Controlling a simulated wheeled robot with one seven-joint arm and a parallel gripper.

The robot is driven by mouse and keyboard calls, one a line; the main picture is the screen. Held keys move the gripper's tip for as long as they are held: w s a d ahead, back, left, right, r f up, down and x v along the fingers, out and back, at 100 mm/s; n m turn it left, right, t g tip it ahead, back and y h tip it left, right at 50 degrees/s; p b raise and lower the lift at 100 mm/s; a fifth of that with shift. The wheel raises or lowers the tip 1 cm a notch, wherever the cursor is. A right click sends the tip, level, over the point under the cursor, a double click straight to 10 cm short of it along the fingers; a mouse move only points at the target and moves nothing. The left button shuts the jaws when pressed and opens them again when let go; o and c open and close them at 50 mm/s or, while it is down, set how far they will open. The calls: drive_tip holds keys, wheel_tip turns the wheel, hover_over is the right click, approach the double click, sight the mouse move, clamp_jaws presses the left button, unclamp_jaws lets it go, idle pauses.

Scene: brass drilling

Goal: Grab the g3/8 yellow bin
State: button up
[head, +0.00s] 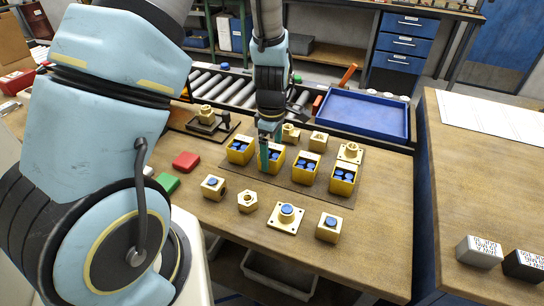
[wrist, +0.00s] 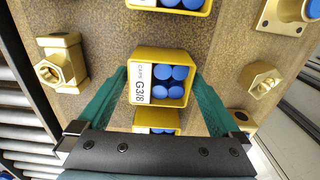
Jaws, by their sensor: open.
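The G3/8 yellow bin (wrist: 156,54) is in the middle of the wrist view, with a white G3/8 label and blue caps inside. In the head view it is the second bin (head: 276,168) from the left in a row of yellow bins, partly hidden by my gripper (head: 265,152). My gripper is open and points down. In the wrist view, its green fingers (wrist: 158,82) lie on either side of the bin, with a gap visible on each side. I cannot tell how far above the mat the fingertips are.
Neighbouring yellow bins stand close on the left (head: 239,156) and right (head: 303,176). A brass tee fitting (head: 290,133) lies behind and a brass hex nut (head: 247,202) in front. A blue tray (head: 362,112) and roller conveyor (head: 228,88) are at the back.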

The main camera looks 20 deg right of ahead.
drive_tip(key=c, duration=1.2)
drive_tip(key=shift+o, duration=0.2)
